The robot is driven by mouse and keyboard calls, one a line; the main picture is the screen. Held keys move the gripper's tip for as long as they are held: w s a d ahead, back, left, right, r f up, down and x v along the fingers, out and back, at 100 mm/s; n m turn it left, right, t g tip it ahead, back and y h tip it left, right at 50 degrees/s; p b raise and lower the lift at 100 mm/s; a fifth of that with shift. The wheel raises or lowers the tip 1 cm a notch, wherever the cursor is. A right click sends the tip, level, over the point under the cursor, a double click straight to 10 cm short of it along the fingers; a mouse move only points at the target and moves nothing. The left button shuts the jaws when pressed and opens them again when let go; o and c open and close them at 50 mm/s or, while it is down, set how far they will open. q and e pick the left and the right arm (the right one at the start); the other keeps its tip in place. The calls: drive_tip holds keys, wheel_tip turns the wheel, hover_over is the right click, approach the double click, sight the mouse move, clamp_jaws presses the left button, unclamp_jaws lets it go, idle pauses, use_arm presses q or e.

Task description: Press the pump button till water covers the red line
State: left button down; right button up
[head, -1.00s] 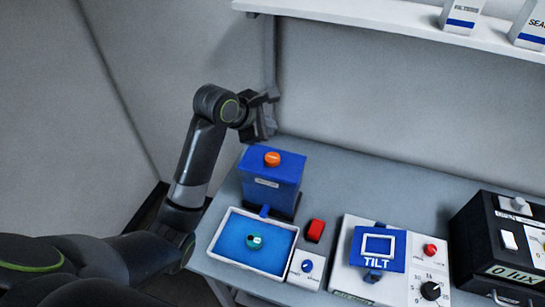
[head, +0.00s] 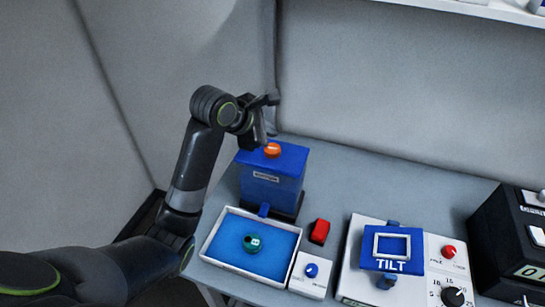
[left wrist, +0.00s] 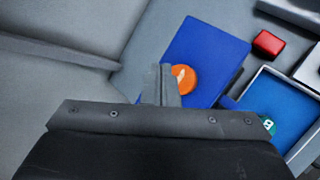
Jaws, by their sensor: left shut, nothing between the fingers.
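The orange pump button (head: 272,150) sits on top of the blue pump tank (head: 272,180). It also shows in the left wrist view (left wrist: 186,80), partly hidden behind my fingertips. My left gripper (head: 265,138) is shut and empty, with its tips pointing down at the button's left edge; I cannot tell whether they touch it. The white-rimmed tray (head: 212,250) in front of the tank holds blue water with a round green float (head: 252,243) in it. I cannot make out a red line in these views. My right gripper is out of view.
A red block (head: 320,231) and a white box with a blue knob (head: 311,271) are right of the tray. Farther right are the TILT panel (head: 391,248) and a black box (head: 515,240). A wall stands behind the table.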

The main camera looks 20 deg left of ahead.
sight(269, 150)
use_arm(q)
wheel_tip(269, 150, down, 2)
drive_tip(key=shift+f, duration=0.15)
idle(1.2)
idle(0.8)
drive_tip(key=shift+f+p, duration=0.35)
drive_tip(key=shift+p, duration=0.15)
drive_tip(key=shift+f, duration=0.1)
